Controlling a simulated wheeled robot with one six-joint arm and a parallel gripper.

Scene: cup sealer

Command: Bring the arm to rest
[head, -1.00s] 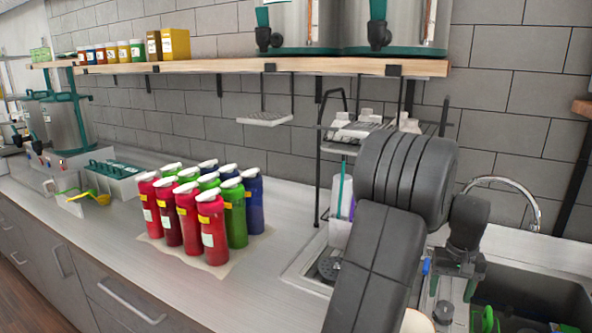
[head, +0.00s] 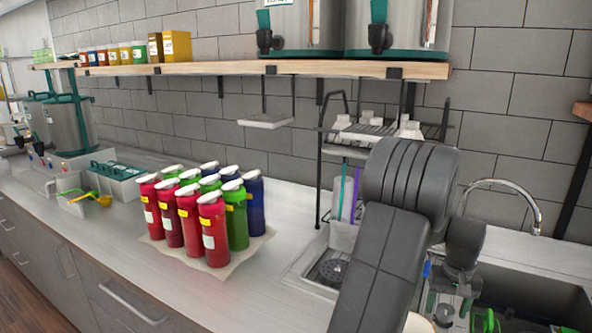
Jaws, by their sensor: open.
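My dark grey arm rises from the bottom of the head view and bends over at its upper joint. My gripper (head: 459,280) hangs at the right of the arm, above the near left part of the sink. It is small and partly dark against the sink, and it looks open, with nothing seen held between its fingers.
Several red, green and blue bottles (head: 205,215) stand on a mat on the counter (head: 120,243), left of my arm. A sink (head: 530,300) with a curved faucet (head: 520,190) lies at right. A wire rack (head: 375,132) hangs behind my arm.

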